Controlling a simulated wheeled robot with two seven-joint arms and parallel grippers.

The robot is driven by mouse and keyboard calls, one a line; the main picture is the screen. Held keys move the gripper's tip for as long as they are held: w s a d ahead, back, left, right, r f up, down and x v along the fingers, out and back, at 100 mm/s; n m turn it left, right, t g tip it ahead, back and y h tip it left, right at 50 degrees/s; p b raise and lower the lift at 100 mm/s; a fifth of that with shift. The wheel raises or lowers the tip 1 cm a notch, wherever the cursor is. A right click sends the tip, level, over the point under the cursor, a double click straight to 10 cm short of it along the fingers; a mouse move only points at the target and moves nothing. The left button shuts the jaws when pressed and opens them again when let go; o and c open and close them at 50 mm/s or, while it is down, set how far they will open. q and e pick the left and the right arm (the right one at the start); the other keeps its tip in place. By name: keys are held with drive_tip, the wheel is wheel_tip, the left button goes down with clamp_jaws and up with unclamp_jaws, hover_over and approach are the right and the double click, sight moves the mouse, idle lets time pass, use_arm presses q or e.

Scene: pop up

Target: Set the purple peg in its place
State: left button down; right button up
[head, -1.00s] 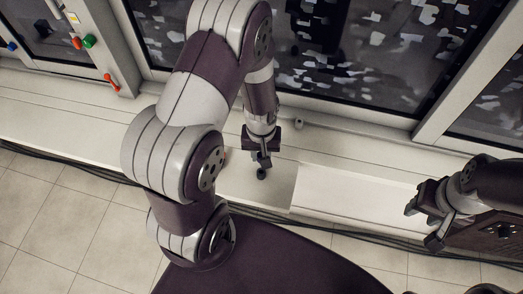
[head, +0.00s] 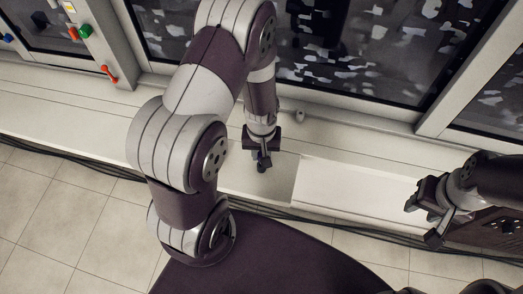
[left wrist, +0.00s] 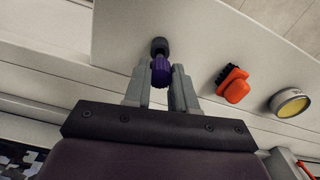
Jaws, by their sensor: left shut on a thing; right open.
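The purple peg (left wrist: 160,72) shows in the left wrist view between the fingertips of my left gripper (left wrist: 164,82), which is shut on it. A dark round piece (left wrist: 159,46) sits at the peg's far end; I cannot tell whether it is part of the peg or a separate socket. In the head view, my left gripper (head: 263,160) points down over a pale panel (head: 281,184) on the ledge; the peg's colour cannot be made out there. My right gripper (head: 432,209) is open and empty at the right, above the ledge.
In the left wrist view, an orange piece (left wrist: 233,86) and a round yellow-faced piece (left wrist: 290,103) are on the panel, right of the peg. Windows (head: 345,60) stand behind the ledge. A dark cable (head: 90,170) runs along its front.

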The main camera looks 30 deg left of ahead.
idle(0.4)
use_arm(q)
drive_tip(key=shift+f, duration=0.15)
drive_tip(key=shift+f+b, duration=1)
drive_tip(key=shift+f, duration=0.8)
drive_tip(key=c, duration=0.8)
unclamp_jaws()
drive_tip(key=shift+c, duration=0.2)
drive_tip(key=shift+r, duration=0.1)
wheel_tip(320, 180, up, 13)
drive_tip(key=shift+f+p, duration=0.2)
drive_tip(key=shift+p, duration=1)
